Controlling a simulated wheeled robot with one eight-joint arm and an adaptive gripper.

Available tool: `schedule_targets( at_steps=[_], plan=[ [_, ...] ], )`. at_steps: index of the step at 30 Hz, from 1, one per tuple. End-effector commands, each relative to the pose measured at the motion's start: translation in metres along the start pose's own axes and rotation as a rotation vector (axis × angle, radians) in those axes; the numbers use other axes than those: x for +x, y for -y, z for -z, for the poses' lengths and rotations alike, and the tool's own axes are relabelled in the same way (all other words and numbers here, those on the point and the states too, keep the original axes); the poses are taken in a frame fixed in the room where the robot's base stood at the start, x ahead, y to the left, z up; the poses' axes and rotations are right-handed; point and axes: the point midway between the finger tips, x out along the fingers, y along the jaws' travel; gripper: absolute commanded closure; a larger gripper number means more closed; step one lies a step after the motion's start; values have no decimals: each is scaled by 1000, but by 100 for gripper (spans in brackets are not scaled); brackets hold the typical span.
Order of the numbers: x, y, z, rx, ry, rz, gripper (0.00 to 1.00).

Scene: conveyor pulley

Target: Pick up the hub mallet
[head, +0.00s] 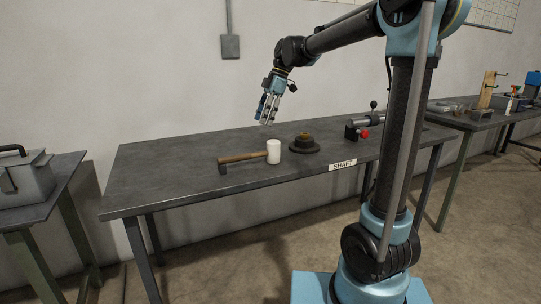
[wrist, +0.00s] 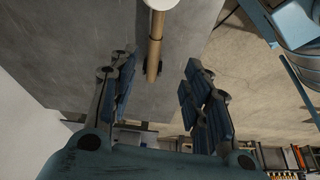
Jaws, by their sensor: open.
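The hub mallet (head: 245,157) lies on the dark table (head: 165,184), its wooden handle pointing left and its white head at the right end. My gripper (head: 266,119) is open and empty, above the table and apart from the mallet. Its blue-padded fingers also show in the wrist view (wrist: 157,78), spread to either side of the handle end.
A dark round flanged part (head: 304,145) sits just right of the mallet head. A "SHAFT" label (head: 343,164) is on the table's front edge. The table's left part is clear.

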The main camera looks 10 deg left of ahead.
Motion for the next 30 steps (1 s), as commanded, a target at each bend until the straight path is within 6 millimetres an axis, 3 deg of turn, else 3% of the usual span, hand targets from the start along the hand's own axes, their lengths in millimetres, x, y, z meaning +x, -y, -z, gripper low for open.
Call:
schedule_targets(
  at_steps=[8,24,30],
  plan=[
    [11,-18,18,-100,-19,20,56],
    [102,-15,19,-98,-18,19,56],
    [123,-14,19,-98,-18,19,56]
  ],
)
